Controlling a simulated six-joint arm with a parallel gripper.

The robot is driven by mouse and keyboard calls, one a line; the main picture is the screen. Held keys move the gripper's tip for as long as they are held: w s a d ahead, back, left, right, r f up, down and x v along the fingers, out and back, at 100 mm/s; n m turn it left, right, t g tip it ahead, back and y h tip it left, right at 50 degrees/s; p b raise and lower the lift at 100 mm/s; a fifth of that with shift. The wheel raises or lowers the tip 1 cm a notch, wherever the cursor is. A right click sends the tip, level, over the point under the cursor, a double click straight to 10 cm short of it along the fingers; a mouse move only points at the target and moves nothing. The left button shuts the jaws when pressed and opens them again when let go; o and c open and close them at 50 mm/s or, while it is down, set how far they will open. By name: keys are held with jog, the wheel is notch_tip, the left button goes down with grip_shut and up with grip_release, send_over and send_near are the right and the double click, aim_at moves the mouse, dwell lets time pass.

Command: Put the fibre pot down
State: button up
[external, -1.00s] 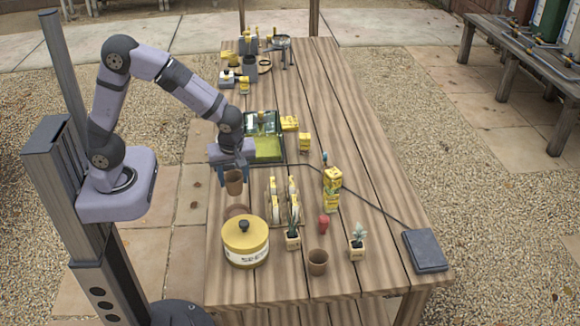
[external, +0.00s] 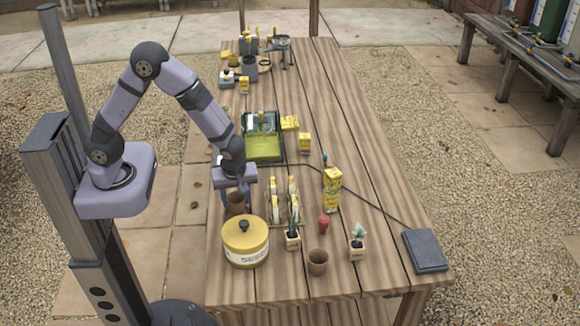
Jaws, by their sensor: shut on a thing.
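The brown fibre pot (external: 236,199) is between the jaws of my gripper (external: 236,198), which is shut on it. The pot is upright and low, just behind the yellow tin. The brown saucer seen there earlier is now mostly hidden by the pot, gripper and tin. I cannot tell whether the pot touches anything below it. A second brown pot (external: 318,262) stands apart near the table's front edge.
A yellow lidded tin (external: 245,246) stands close in front of my gripper. A rack of seed packets (external: 283,203) is just to its right. Small potted plants (external: 358,243) stand further right. A green tray (external: 263,146) lies behind.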

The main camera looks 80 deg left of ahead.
jog(key=shift+f, duration=0.75)
jog(key=shift+f, duration=0.15)
jog(key=o, duration=1.1)
jog(key=shift+r, duration=0.2)
jog(key=b+v, duration=0.1)
jog(key=v, duration=1.1)
jog(key=shift+s+a, duration=0.1)
jog(key=shift+s, duration=0.05)
